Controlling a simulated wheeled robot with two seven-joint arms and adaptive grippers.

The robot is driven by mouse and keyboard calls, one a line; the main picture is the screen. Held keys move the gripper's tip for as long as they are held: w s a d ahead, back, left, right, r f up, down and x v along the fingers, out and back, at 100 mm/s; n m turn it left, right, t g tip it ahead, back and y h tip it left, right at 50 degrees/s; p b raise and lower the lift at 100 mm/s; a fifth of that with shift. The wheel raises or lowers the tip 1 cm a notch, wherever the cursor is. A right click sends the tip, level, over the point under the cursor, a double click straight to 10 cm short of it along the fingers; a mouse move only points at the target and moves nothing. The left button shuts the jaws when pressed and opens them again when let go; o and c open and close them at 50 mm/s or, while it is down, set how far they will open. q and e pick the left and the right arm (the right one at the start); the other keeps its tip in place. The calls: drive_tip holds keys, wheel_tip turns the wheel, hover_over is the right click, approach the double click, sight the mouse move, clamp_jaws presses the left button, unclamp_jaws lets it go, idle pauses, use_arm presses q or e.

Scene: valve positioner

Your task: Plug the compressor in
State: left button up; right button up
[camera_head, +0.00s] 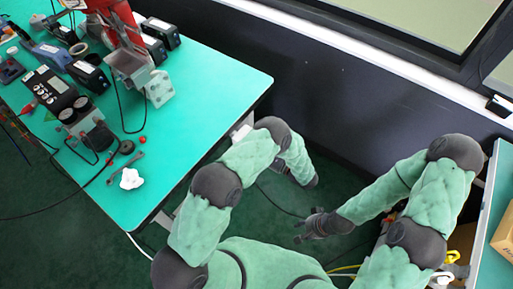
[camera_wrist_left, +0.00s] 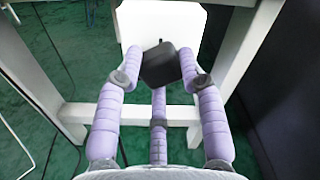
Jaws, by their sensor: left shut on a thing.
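A dark block-shaped plug (camera_wrist_left: 160,64) sits between the purple fingers of my left gripper (camera_wrist_left: 160,75) in the left wrist view. My left gripper is shut on it. The plug is in front of a white plate (camera_wrist_left: 140,22) on the white table frame; I cannot tell whether they touch. In the head view my left gripper is mostly hidden by its arm. My right gripper (camera_head: 305,230) is low over the floor, its dark fingers spread and empty. A thin dark cable (camera_head: 276,204) runs over the floor near it. I cannot make out the compressor clearly.
A green-topped table (camera_head: 200,95) at the left carries several instruments, a red device (camera_head: 112,10) and small tools. Its white frame (camera_wrist_left: 245,60) stands close to my left gripper. A dark wall (camera_head: 350,100) lies behind. Yellow hose (camera_head: 342,269) shows at the bottom. A bench (camera_head: 484,255) is at right.

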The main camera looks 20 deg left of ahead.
use_arm(q)
drive_tip(key=shift+w+a, duration=0.2)
drive_tip(key=shift+a, duration=0.35)
idle(0.4)
drive_tip(key=o, duration=1.2)
drive_tip(key=shift+d, duration=0.1)
drive_tip(key=v, duration=1.2)
drive_tip(key=shift+r, duration=0.1)
